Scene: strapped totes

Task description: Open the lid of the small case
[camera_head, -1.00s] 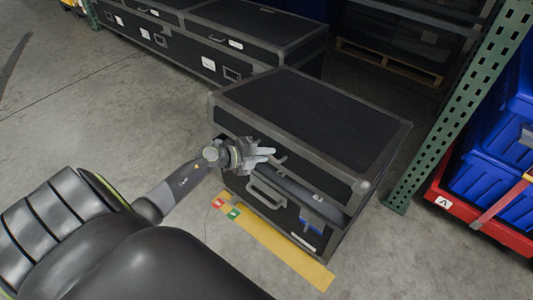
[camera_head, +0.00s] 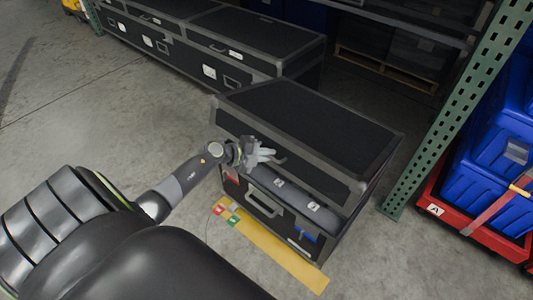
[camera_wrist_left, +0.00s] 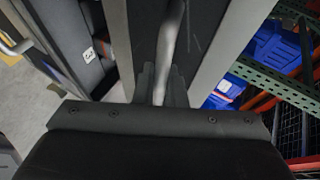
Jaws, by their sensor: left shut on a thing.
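The small case is black with grey metal edges. Its lid (camera_head: 310,120) is raised at the front, with a gap above the case body (camera_head: 245,198); the back edge stays low. Two latches (camera_head: 313,207) show on the body rim. My left gripper (camera_head: 265,155) is at the front of the lid, shut on the lid handle (camera_head: 281,160). In the left wrist view, the handle (camera_wrist_left: 171,40) runs between the fingers (camera_wrist_left: 160,88). My right gripper is not in view.
A yellow floor strip (camera_head: 275,250) lies before the case. Larger black cases (camera_head: 240,35) stand behind. A green rack post (camera_head: 445,110) and a red cart (camera_head: 470,222) with blue totes (camera_head: 490,150) stand to the right.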

